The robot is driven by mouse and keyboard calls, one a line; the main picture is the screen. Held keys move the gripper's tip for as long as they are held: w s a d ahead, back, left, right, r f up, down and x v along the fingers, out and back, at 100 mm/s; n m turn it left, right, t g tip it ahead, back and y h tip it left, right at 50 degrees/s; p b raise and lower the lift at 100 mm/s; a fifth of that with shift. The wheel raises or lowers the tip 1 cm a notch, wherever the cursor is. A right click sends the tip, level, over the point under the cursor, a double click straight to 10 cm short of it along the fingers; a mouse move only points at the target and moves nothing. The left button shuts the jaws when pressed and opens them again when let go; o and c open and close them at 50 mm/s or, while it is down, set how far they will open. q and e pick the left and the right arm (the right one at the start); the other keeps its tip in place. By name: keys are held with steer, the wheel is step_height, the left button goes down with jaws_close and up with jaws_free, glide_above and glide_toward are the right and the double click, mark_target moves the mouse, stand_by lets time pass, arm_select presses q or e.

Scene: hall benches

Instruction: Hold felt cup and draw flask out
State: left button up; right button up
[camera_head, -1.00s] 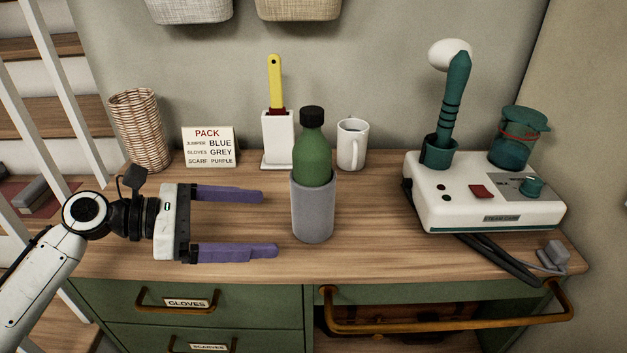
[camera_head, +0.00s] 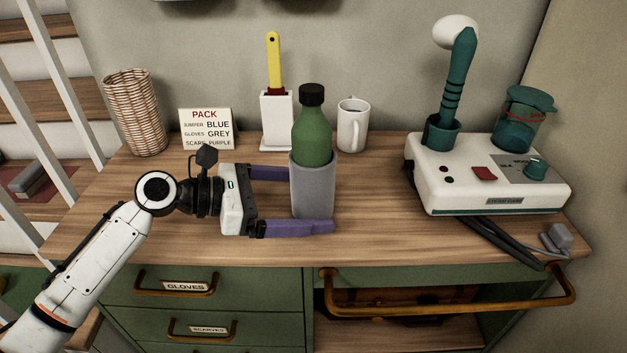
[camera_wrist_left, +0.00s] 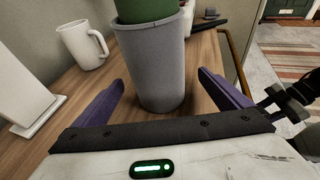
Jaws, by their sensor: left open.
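The grey felt cup (camera_head: 312,188) stands upright on the wooden bench top. The green flask (camera_head: 312,137) with a black cap sits upright in it, its lower part hidden by the cup. My left gripper (camera_head: 310,201) is open, with its purple fingers on either side of the cup; the far finger runs partly behind it. In the left wrist view the cup (camera_wrist_left: 160,65) stands between the two spread fingers, with gaps on both sides, and the flask's lower body (camera_wrist_left: 148,10) shows above the rim.
A white mug (camera_head: 351,127), a white holder with a yellow-handled tool (camera_head: 277,118) and a sign (camera_head: 206,130) stand behind. A white machine (camera_head: 487,178) with a hose is at right. A wicker basket (camera_head: 133,112) is at back left. A brass rail (camera_head: 450,318) runs along the front.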

arm_select(q)
steer(key=shift+w+d+f, duration=0.1)
steer(key=shift+d, duration=0.1)
steer(key=c, duration=1.2)
steer(key=shift+c, duration=0.3)
arm_select(e)
steer(key=shift+d+f, duration=0.15)
steer(key=shift+o, duration=0.5)
